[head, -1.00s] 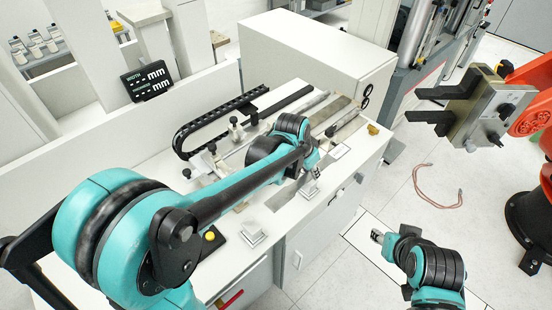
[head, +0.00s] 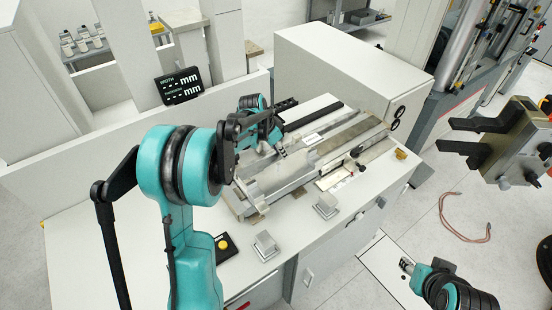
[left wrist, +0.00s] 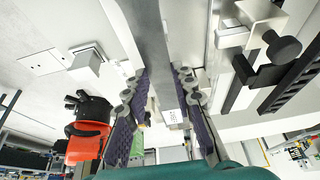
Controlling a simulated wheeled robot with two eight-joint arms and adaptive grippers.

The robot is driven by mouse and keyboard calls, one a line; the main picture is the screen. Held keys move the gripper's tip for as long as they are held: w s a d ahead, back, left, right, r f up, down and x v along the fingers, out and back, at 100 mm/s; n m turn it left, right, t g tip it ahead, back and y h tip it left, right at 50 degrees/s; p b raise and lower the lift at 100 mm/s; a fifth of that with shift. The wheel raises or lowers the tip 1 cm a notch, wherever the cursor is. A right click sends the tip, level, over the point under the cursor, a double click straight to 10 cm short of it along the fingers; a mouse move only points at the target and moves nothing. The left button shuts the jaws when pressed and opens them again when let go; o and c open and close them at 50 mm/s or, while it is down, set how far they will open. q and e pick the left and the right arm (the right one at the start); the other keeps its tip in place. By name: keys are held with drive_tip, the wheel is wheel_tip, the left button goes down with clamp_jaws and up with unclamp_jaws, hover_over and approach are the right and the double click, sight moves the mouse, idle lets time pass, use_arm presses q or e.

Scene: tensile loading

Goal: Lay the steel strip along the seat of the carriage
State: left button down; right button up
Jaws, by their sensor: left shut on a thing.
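My left gripper (head: 281,151) is above the white bench machine in the head view, its jaws small and partly hidden by my own wrist. In the left wrist view my left gripper (left wrist: 165,125) is shut on the steel strip (left wrist: 152,45), a long flat grey bar with a small white label between the purple-padded fingers. The carriage (head: 275,180) appears as the pale grey metal piece on the bench below the gripper; its seat is hard to make out. I cannot tell whether strip and carriage touch. My right gripper (head: 406,265) is low at the right, its jaws too small to read.
The bench top (head: 110,235) is largely clear at left. Small metal blocks stand at the front edge (head: 265,245) and nearer the middle (head: 326,206). A white housing (head: 345,65) is behind. A dark-jawed clamp (head: 500,140) juts in at right. A display (head: 182,86) stands behind.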

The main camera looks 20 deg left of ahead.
sight(279, 163)
use_arm(q)
drive_tip(key=shift+w+a+f, duration=0.1)
drive_tip(key=shift+a+f, duration=0.35)
drive_tip(key=shift+a, duration=0.35)
drive_tip(key=shift+f, duration=2.1)
drive_tip(key=shift+f, duration=0.1)
drive_tip(key=c, duration=1.3)
unclamp_jaws()
drive_tip(key=shift+o, duration=0.2)
